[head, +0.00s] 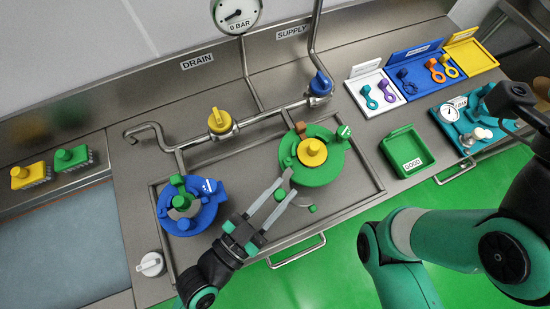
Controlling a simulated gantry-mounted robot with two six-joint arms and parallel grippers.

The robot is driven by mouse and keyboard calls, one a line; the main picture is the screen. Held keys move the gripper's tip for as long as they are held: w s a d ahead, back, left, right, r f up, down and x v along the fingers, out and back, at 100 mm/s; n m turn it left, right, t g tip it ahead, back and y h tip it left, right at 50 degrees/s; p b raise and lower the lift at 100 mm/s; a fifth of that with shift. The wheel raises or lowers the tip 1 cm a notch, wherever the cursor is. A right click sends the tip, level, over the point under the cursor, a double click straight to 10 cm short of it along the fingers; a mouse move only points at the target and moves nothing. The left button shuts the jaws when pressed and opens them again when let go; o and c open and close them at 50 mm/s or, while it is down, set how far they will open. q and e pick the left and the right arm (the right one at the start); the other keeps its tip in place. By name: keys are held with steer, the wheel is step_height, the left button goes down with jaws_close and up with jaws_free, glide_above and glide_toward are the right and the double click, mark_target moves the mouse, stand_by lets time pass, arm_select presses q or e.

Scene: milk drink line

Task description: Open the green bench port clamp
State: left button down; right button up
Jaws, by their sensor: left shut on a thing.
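The green bench port clamp (327,176) is a round green collar around a port with a yellow knob (312,152) on top, right of centre on the steel bench. My left gripper (289,186) reaches up to its lower left edge from the front. Its two long grey fingers are shut on a part of the clamp at that edge; the gripped part is small and mostly hidden. A small green knob (312,209) shows just in front of the clamp. My right arm is at the right, with a dark wrist end (514,96); its fingers cannot be made out.
A blue clamp (205,214) with a green knob stands left of my left gripper. Pipes with a yellow valve (219,121) and a blue valve (320,84) run behind. A green GOOD bin (391,143), coloured trays and a teal gauge tray (448,133) stand right.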

arm_select(q)
steer(key=c, duration=0.6)
jaws_free()
steer(key=shift+d, duration=0.15)
steer(key=v, duration=0.2)
steer(key=b+v, duration=0.1)
steer(key=v, duration=0.1)
steer(key=b+v, duration=0.1)
steer(key=v, duration=0.1)
steer(key=shift+a+f, duration=0.2)
steer(key=shift+f, duration=0.1)
steer(key=p, duration=0.2)
glide_toward(275, 200)
steer(key=shift+s+r, duration=0.3)
steer(key=shift+r, duration=0.45)
